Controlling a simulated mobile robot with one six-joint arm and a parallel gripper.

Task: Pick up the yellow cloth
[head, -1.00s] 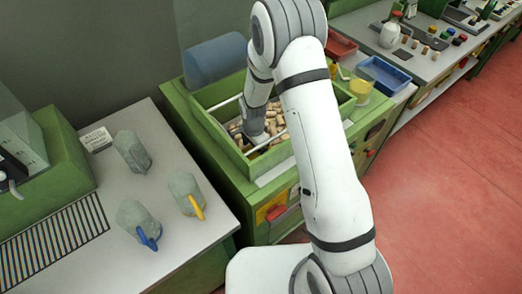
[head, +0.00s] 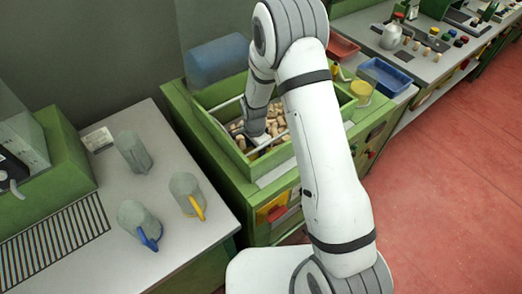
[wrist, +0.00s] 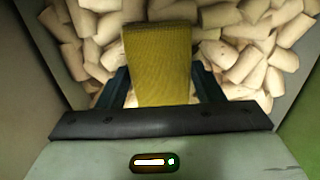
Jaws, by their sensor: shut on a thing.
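The yellow cloth (wrist: 160,60) shows in the wrist view as a ribbed yellow piece standing up between the two dark fingers of my gripper (wrist: 160,88). My gripper is shut on it, over a bed of cork stoppers (wrist: 245,45). In the head view my gripper reaches down into the green-framed bin of corks (head: 237,130). The cloth cannot be made out there, as my arm and gripper hide it. Whether the cloth's lower end touches the corks is not clear.
The bin's walls (wrist: 297,70) rise close around my gripper. A blue cylinder (head: 215,60) lies behind the bin. A yellow cup (head: 361,92) and a blue tray (head: 384,75) stand to the right. Several grey mugs (head: 187,193) stand on the left counter.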

